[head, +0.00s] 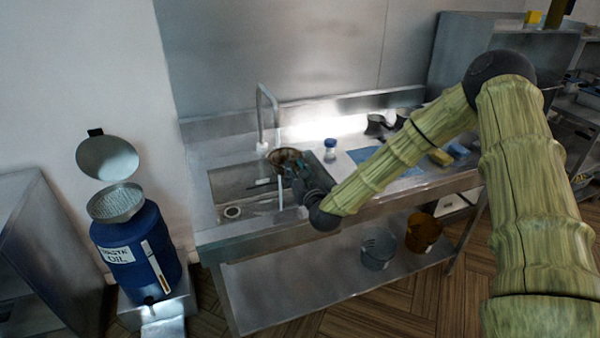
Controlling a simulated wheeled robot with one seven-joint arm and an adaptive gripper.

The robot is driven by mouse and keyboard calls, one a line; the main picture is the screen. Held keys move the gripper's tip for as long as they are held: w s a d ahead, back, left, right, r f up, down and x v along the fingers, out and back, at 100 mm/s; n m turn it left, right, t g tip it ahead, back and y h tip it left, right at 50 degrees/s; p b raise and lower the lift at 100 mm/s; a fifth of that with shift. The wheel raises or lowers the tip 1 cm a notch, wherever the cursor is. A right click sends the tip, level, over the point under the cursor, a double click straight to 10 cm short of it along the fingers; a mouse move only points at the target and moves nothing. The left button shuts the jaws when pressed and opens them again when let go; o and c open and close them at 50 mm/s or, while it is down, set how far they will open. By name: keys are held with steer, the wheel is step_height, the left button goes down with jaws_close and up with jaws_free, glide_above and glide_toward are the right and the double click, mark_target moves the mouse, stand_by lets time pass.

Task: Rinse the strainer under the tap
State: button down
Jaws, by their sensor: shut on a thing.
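The strainer (285,156), a dark round bowl with a brownish inside, is held over the sink (228,196), just below the end of the tap's spout (276,118). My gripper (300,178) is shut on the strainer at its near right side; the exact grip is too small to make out. A thin pale vertical streak, which looks like water, shows below the strainer and runs down into the sink. The sink's round drain (232,212) shows at the front left of the basin.
A small bottle with a blue cap (330,150) stands right of the sink. Blue cloth (372,158) and dark items lie farther right on the counter. Buckets (423,232) stand on the lower shelf. A blue waste oil drum (130,250) with a mesh-topped funnel stands left.

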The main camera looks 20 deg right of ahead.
steer(key=shift+w+a+f+b, duration=0.1)
steer(key=shift+w+f+b, duration=0.25)
steer(key=shift+w+b, duration=0.3)
steer(key=shift+w+a+f+b, duration=0.1)
steer(key=shift+w+b, duration=0.35)
steer(key=shift+w, duration=0.15)
steer(key=shift+w+a+f+b, duration=0.1)
steer(key=shift+w+b, duration=0.35)
steer(key=shift+w, duration=0.1)
steer(key=shift+w+r, duration=0.1)
steer(key=shift+w, duration=0.25)
steer(key=shift+w+d+b, duration=0.15)
steer(key=shift+d+b, duration=0.4)
steer(key=shift+b, duration=0.25)
steer(key=shift+a+b, duration=0.6)
steer(key=shift+d, duration=0.2)
steer(key=shift+d+b, duration=0.4)
steer(key=shift+b, duration=0.15)
